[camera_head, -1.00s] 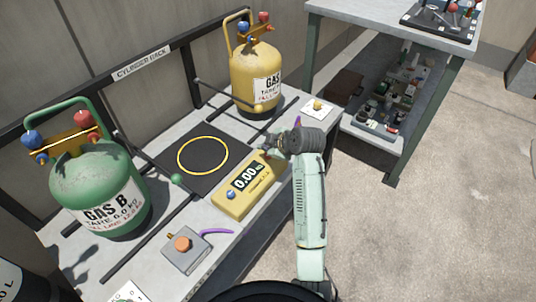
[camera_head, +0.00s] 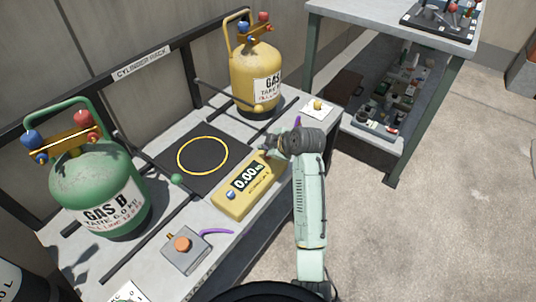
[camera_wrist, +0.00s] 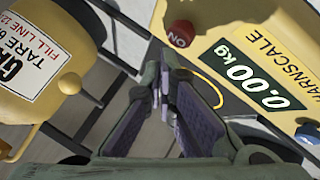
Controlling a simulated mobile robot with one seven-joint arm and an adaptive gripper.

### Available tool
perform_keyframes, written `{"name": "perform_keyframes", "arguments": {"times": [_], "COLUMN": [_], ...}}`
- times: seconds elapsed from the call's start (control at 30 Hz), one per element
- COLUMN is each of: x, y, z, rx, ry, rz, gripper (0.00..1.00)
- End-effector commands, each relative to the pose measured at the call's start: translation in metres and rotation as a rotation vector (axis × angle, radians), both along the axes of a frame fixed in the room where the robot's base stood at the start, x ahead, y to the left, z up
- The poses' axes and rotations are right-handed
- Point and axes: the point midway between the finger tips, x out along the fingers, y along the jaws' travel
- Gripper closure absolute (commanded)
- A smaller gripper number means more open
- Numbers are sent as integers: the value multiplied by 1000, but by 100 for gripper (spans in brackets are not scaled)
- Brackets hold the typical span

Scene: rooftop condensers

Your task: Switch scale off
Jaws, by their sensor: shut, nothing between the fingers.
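The yellow scale (camera_head: 250,184) lies on the bench with its display lit at 0.00 kg. Its black weighing plate (camera_head: 174,161), with a yellow ring, is behind it and bare. A blue button (camera_head: 231,194) shows at the scale's near end. In the wrist view, the scale (camera_wrist: 232,42) fills the right side, with a red button (camera_wrist: 180,34) bearing white letters. My gripper (camera_head: 267,148) is at the scale's far end. In the wrist view my gripper (camera_wrist: 165,72) is shut and empty, its tips just below the red button in the picture; I cannot tell whether they touch.
The green Gas B cylinder (camera_head: 98,185) stands left and the yellow gas cylinder (camera_head: 256,76) stands behind, both by the rack rail. A grey box with an orange knob (camera_head: 182,244) sits at the bench front. A shelved table (camera_head: 385,22) stands to the right.

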Motion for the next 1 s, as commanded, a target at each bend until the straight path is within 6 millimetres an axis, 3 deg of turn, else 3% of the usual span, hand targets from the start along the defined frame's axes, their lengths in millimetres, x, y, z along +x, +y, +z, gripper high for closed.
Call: {"name": "perform_keyframes", "arguments": {"times": [1.0], "x": [0], "y": [0], "z": [-13], "rx": [0], "ry": [1], "rz": [1], "gripper": [100]}}
